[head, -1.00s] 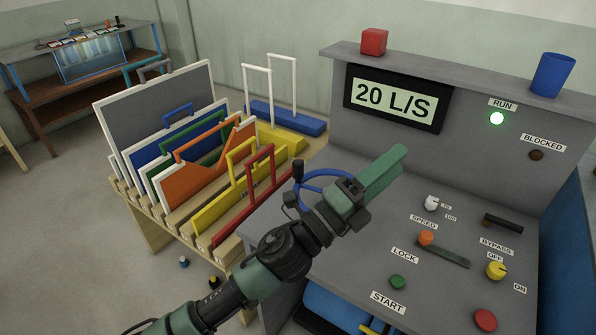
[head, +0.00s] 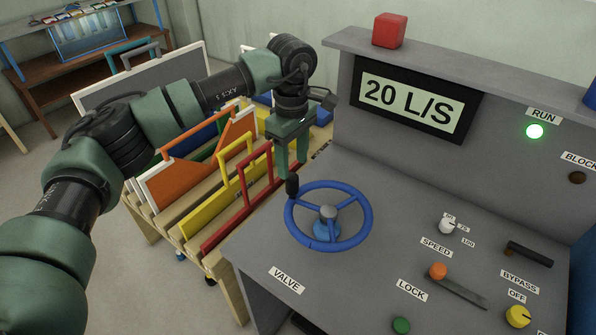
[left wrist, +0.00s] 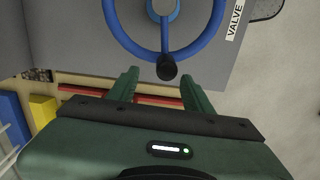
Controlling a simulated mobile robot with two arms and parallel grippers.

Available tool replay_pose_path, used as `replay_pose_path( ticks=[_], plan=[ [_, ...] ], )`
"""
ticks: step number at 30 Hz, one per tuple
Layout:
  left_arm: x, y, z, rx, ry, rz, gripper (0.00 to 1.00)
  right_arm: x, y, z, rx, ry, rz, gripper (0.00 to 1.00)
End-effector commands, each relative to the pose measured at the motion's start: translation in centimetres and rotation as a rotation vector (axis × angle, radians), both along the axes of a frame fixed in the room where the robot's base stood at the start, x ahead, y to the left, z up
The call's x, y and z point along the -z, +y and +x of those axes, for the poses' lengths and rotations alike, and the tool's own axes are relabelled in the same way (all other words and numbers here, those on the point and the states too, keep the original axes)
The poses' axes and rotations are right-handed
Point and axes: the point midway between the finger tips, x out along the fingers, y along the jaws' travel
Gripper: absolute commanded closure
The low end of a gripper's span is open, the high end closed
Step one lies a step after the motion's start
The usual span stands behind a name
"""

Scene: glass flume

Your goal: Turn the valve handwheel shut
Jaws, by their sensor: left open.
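The blue valve handwheel (head: 328,243) lies on the grey sloped console, beside a VALVE label (head: 287,280). Its black knob (head: 292,187) stands up from the rim at the far left side. My left gripper (head: 292,172) points down just above and behind the knob, its green fingers open. In the left wrist view, the two fingertips (left wrist: 162,78) are apart, with the knob (left wrist: 167,67) between and just beyond them. The handwheel (left wrist: 165,45) shows past the knob. I see no contact with the knob. My right gripper is not in view.
The console display (head: 412,104) reads 20 L/S and a green RUN lamp (head: 535,131) is lit. A rack of coloured gates, with a red gate (head: 241,208) nearest, stands left of the console. A red block (head: 389,30) sits on the console's top ledge.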

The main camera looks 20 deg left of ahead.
Motion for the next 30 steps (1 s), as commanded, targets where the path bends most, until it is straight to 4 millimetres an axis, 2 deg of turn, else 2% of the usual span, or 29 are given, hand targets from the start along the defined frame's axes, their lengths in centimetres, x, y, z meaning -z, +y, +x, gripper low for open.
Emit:
replay_pose_path(
  ticks=[2, 7, 11, 15, 21, 26, 27, 30],
  plan=[
    [0.4, 0.2, 0.0, 0.0, 0.003, 0.009, 0.5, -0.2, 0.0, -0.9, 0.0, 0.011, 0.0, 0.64],
    [2.8, 0.2, -0.1, -0.001, 0.005, 0.005, 0.5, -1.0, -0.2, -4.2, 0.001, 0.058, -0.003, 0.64],
    [4.9, 0.1, -0.2, 0.0, 0.005, 0.005, 0.5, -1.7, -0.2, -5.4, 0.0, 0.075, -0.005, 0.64],
    [6.7, 0.1, -0.1, -0.001, 0.004, 0.003, 0.5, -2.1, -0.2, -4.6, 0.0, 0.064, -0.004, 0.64],
    [7.6, 0.1, -0.1, -0.001, 0.001, 0.003, 0.5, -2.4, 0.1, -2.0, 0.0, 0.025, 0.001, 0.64],
    [7.7, 0.1, -0.1, -0.001, 0.001, 0.003, 0.5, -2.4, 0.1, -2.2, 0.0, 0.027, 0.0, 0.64],
    [7.7, 0.1, -0.1, -0.001, 0.001, 0.003, 0.52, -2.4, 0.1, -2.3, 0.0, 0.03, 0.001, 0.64],
    [7.6, 0.0, -0.1, -0.001, 0.002, 0.002, 0.8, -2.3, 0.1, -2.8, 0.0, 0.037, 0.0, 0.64]
  ],
)
